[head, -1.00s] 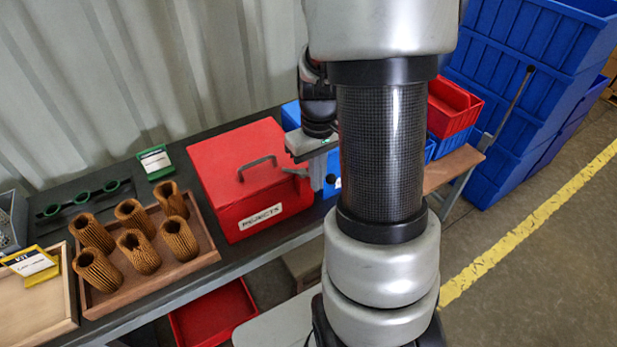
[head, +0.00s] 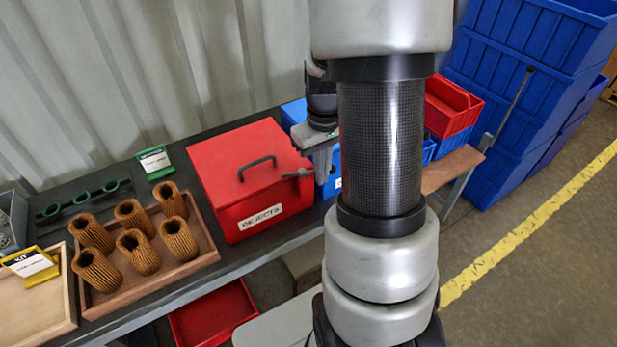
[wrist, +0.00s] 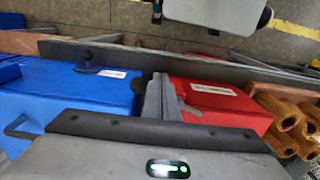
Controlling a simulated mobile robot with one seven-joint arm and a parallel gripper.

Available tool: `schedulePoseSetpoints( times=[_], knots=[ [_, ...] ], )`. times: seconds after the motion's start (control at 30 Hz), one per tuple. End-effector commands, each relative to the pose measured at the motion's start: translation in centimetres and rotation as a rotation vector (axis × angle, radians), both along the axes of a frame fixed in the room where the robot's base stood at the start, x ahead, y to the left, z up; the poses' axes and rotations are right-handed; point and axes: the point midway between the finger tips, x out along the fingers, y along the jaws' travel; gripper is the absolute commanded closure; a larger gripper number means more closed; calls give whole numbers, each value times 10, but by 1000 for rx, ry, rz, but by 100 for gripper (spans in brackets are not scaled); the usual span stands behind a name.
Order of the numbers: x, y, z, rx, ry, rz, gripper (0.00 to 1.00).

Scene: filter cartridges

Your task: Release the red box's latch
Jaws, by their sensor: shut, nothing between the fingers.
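The red box (head: 245,165) marked REJECTS stands on the bench with its lid down and a dark handle (head: 257,167) on top. Its latch (head: 297,174) is a small grey lever at the upper right edge, sticking out toward my gripper. My gripper (head: 322,178) is shut and empty, pointing down just right of the latch; whether it touches the lever cannot be told. In the wrist view my fingers (wrist: 160,98) are over the gap between the red box (wrist: 215,100) and a blue box (wrist: 70,100).
The blue box stands close on the right of the red box. Left are a wooden tray (head: 125,300) with several brown filter cartridges (head: 138,250) and a green sign (head: 155,162). A red bin (head: 215,315) is under the bench. Blue crates (head: 530,90) are stacked at right.

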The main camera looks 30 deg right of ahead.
Motion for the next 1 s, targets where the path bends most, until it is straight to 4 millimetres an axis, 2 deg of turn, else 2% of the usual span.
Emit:
schedulePoseSetpoints(
  times=[0.43, 1.0],
  knots=[
    [12, -8, 0, 1, 1, 0, 100],
    [14, -9, 0, 0, 0, 0, 100]
  ],
)
